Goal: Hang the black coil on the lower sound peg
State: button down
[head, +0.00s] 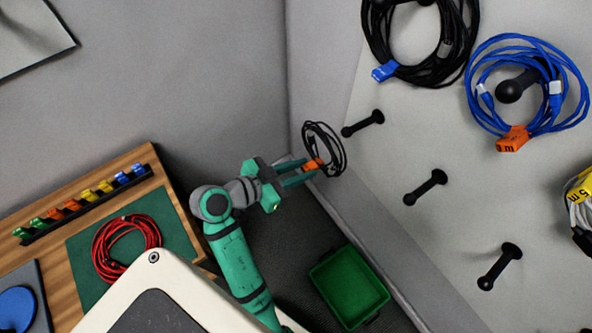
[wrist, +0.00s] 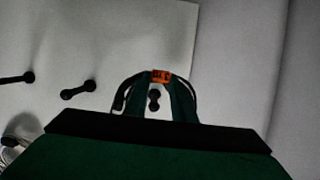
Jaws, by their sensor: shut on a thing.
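A small black coil (head: 337,143) with an orange tag (head: 314,164) is held up off the floor, in front of the grey wall panel. My gripper (head: 314,170) is shut on it at the tag. In the wrist view the orange tag (wrist: 161,76) lies at the fingertips and the dark loop curves down on both sides. Three bare black pegs stick out of the panel: one nearest the coil (head: 362,123), a middle one (head: 425,187) and one further down (head: 499,266). The coil is apart from them. I cannot tell which peg is damaged.
A black coil with a blue tag (head: 430,70), a blue coil (head: 478,85) on a peg and a yellow-tagged coil (head: 580,200) hang on the panel. A green bin (head: 350,285) stands on the floor. A wooden table (head: 115,170) holds a red coil (head: 125,245) on a green mat.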

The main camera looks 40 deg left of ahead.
aim_at(317, 161)
jog(key=r+x, duration=0.2)
jog(key=x, duration=1.4)
jog(key=shift+w+d, duration=0.2)
jog(key=shift+w, duration=0.5)
dwell(1.0)
jog(key=shift+f, duration=0.35)
jog(key=c, duration=1.5)
grip_release()
jog(key=shift+o, duration=0.5)
jog(key=shift+r, duration=0.1)
jog(key=v, duration=1)
jog(key=shift+s+a+r, duration=0.1)
jog(key=shift+s+a, duration=0.05)
jog(key=shift+s, duration=0.2)
